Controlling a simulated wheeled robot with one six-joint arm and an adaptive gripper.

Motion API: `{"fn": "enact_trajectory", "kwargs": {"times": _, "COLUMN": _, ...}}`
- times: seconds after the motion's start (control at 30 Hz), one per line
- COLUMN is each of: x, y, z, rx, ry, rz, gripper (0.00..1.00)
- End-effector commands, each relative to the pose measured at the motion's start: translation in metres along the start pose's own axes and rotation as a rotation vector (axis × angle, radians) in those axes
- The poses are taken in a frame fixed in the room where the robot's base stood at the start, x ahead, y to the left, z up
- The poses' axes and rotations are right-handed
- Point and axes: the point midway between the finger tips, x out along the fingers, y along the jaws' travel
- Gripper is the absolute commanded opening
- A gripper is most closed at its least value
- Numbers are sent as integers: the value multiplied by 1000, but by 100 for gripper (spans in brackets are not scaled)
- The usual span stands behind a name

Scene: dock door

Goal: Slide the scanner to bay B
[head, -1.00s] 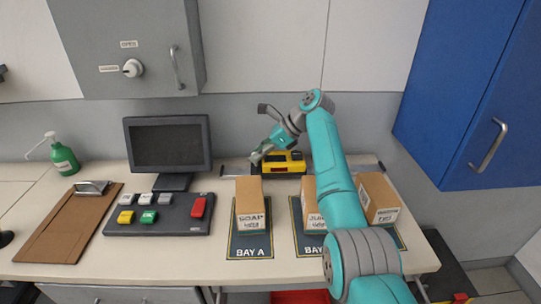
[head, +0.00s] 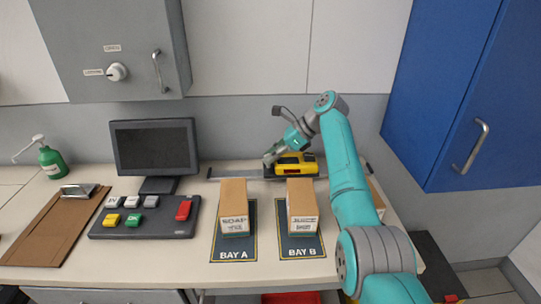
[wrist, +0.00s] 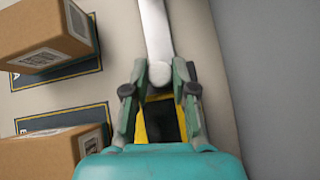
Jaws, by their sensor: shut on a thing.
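The yellow and black scanner (head: 296,167) sits on the grey rail (head: 228,173) at the back of the bench. My gripper (head: 271,158) is shut on the scanner at its left side. In the wrist view my gripper's fingers (wrist: 160,76) close in from both sides, with the scanner's yellow and black body (wrist: 152,122) showing between them. The bay B mat (head: 301,244) lies in front of the scanner, roughly in line with it. The bay A mat (head: 233,246) lies to its left.
A carton stands on bay A (head: 233,207) and another on bay B (head: 302,207). My arm mostly hides a carton (head: 376,198) farther right. A monitor (head: 154,147) and button panel (head: 146,219) stand left. The rail left of the scanner is clear.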

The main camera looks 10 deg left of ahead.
Motion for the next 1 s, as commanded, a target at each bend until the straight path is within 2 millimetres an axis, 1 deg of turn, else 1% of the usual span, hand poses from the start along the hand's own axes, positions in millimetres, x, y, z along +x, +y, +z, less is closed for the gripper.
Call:
{"fn": "enact_trajectory", "kwargs": {"times": 0.03, "x": 1, "y": 1, "z": -1, "rx": 1, "ry": 1, "rz": 3, "gripper": 33}}
{"fn": "enact_trajectory", "kwargs": {"times": 0.07, "x": 1, "y": 1, "z": -1, "rx": 1, "ry": 1, "rz": 3, "gripper": 41}}
{"fn": "enact_trajectory", "kwargs": {"times": 0.1, "x": 0, "y": 1, "z": -1, "rx": 1, "ry": 1, "rz": 3, "gripper": 51}}
{"fn": "enact_trajectory", "kwargs": {"times": 0.4, "x": 0, "y": 0, "z": 0, "rx": 0, "ry": 1, "rz": 1, "gripper": 51}}
{"fn": "enact_trajectory", "kwargs": {"times": 0.53, "x": -8, "y": 0, "z": 0, "rx": 0, "ry": 0, "rz": -1, "gripper": 51}}
{"fn": "enact_trajectory", "kwargs": {"times": 0.67, "x": -27, "y": -1, "z": 0, "rx": -1, "ry": 0, "rz": -3, "gripper": 51}}
{"fn": "enact_trajectory", "kwargs": {"times": 0.9, "x": -75, "y": -1, "z": 0, "rx": 0, "ry": 1, "rz": -2, "gripper": 51}}
{"fn": "enact_trajectory", "kwargs": {"times": 1.0, "x": -92, "y": 0, "z": -1, "rx": 1, "ry": 0, "rz": -1, "gripper": 51}}
